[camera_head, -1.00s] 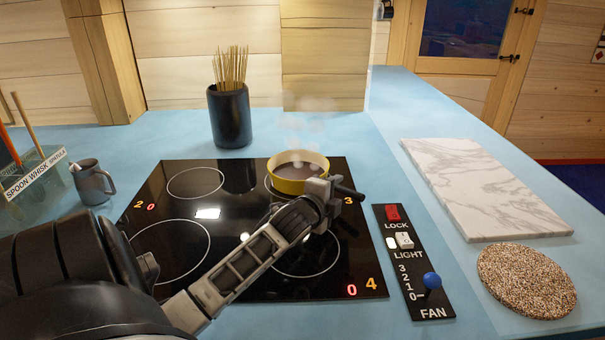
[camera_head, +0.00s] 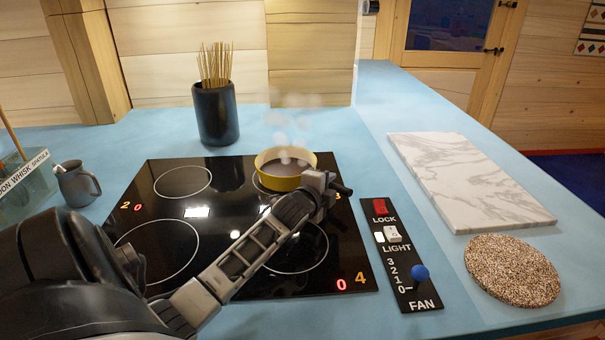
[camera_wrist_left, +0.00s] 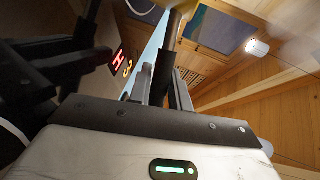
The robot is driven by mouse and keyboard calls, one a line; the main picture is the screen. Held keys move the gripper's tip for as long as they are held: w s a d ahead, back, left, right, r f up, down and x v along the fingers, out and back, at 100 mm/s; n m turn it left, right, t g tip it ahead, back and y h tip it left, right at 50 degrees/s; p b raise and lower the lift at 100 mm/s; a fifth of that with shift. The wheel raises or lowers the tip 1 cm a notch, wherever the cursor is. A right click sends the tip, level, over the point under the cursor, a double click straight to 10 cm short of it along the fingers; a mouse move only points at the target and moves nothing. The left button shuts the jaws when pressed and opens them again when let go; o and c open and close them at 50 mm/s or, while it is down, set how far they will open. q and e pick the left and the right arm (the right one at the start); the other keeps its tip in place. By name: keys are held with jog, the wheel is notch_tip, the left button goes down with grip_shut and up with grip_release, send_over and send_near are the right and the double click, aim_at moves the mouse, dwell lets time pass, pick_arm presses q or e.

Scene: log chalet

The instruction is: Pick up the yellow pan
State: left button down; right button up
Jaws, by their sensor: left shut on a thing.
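The yellow pan (camera_head: 281,183) stands upright at the back right of the black cooktop, over the back-right ring, with dark contents and pale steam above it. I cannot tell whether a small gap lies under it. My left gripper (camera_head: 325,183) is at the pan's right side, shut on its dark handle, whose end sticks out to the right. In the left wrist view the handle (camera_wrist_left: 174,28) runs up between the fingers of my left gripper (camera_wrist_left: 166,88). The gripper hides part of the pan's right side. My right gripper is not in view.
The cooktop (camera_head: 150,215) has a control panel (camera_head: 402,262) to its right. A dark pot of skewers (camera_head: 216,115) stands behind it, a grey mug (camera_head: 77,186) to its left. A marble board (camera_head: 470,180) and a round speckled mat (camera_head: 512,271) lie on the right counter.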

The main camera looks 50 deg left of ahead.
pick_arm(q)
jog(key=shift+r, duration=0.2)
jog(key=shift+r, duration=0.45)
notch_tip(320, 180, up, 2)
jog(key=shift+r, duration=0.2)
jog(key=s+d+r, duration=0.2)
jog(key=s+r, duration=0.7)
jog(key=s, duration=0.4)
jog(key=shift+s+d+r+b, duration=0.3)
jog(key=shift+s+d+b, duration=0.05)
jog(key=shift+s+d, duration=0.05)
